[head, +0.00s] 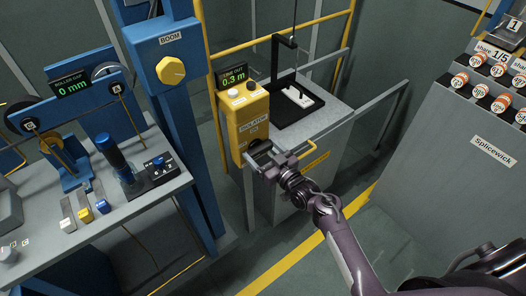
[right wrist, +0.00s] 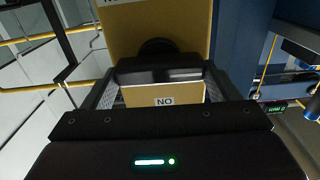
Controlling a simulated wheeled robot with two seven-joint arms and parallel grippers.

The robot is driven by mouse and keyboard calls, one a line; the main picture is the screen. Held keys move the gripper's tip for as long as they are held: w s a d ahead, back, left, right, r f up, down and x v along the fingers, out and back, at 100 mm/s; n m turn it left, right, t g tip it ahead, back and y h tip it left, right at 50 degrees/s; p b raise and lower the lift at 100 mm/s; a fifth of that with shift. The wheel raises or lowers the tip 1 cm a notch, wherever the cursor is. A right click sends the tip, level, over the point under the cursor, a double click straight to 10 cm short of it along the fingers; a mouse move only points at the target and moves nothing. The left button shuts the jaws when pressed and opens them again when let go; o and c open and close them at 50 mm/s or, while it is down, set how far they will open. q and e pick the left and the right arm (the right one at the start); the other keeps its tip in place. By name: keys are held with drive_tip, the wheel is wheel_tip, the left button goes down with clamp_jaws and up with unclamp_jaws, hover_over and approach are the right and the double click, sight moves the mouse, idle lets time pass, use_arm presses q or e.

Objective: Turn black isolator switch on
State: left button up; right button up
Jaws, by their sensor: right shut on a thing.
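The yellow isolator box (head: 252,118) stands upright on the railing in the middle of the head view, with an "ISOLATOR" label on its front. My right gripper (head: 262,157) is at the lower front of this box, shut on the black isolator switch. In the right wrist view the black switch (right wrist: 157,66) shows as a dark bar between my fingers, with a round black hub behind it. In the head view my gripper mostly hides the switch. My left gripper is not in view.
A display (head: 233,77) reading 0.3 m sits above the box. A grey table with a black tray (head: 284,117) stands behind. A blue post with the yellow BOOM knob (head: 171,70) and a lever console are left. The Splicewick cabinet (head: 470,150) is right.

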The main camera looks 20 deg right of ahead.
drive_tip(key=m+p, duration=0.1)
drive_tip(key=m, duration=0.2)
drive_tip(key=shift+m+p, duration=0.35)
drive_tip(key=shift+m, duration=0.05)
drive_tip(key=m+p, duration=0.2)
drive_tip(key=m, duration=0.3)
drive_tip(key=shift+d, duration=0.15)
drive_tip(key=m+p, duration=0.1)
drive_tip(key=m, duration=0.3)
drive_tip(key=shift+w+f+m, duration=0.1)
drive_tip(key=shift+f+m, duration=0.05)
drive_tip(key=shift+m, duration=0.25)
drive_tip(key=shift+d+f+m+p, duration=0.15)
drive_tip(key=shift+m+p, duration=0.45)
drive_tip(key=shift+m, duration=1.4)
drive_tip(key=shift+f, duration=0.1)
drive_tip(key=o, duration=0.9)
